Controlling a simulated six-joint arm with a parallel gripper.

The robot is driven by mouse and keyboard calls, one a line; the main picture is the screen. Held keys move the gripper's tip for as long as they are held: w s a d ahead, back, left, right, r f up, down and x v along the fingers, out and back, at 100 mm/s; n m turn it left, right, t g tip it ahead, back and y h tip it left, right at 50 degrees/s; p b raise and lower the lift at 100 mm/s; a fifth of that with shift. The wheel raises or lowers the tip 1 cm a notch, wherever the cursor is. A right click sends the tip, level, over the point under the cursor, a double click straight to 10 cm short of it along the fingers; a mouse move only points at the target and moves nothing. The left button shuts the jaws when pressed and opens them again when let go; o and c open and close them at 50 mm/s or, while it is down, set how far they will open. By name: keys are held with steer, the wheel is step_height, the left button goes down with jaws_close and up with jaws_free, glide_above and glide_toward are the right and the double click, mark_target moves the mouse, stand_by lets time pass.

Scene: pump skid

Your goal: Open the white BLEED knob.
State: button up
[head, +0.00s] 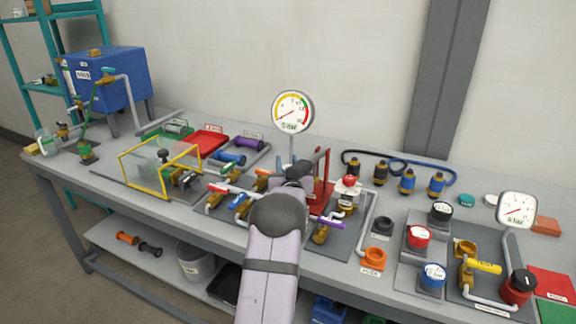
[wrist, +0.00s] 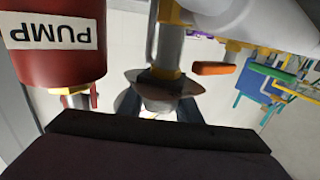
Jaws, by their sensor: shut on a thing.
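In the wrist view, my gripper (wrist: 157,108) has its two dark blue fingers closed in on either side of a small whitish knob (wrist: 160,103). The knob sits against a flattened brown piece on a grey and brass pipe, and much of it is hidden by the fingers and the dark gripper body. No BLEED lettering is readable. In the head view, my gripper (head: 303,167) is at the middle of the bench, mostly hidden behind my own wrist, and the knob cannot be made out there.
A red cylinder labelled PUMP (wrist: 57,38) stands close beside the fingers in the wrist view. An orange handle (wrist: 213,69) lies to their right. In the head view, a round gauge (head: 293,112) rises behind my gripper, and a purple handle (head: 328,221) is close right.

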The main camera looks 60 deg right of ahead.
stand_by(0.3)
steer(key=o, duration=1)
steer(key=shift+r, duration=0.1)
steer(key=shift+a, duration=0.15)
steer(key=shift+b+v, duration=0.85)
steer(key=shift+v, duration=2.7)
steer(key=shift+s, duration=0.1)
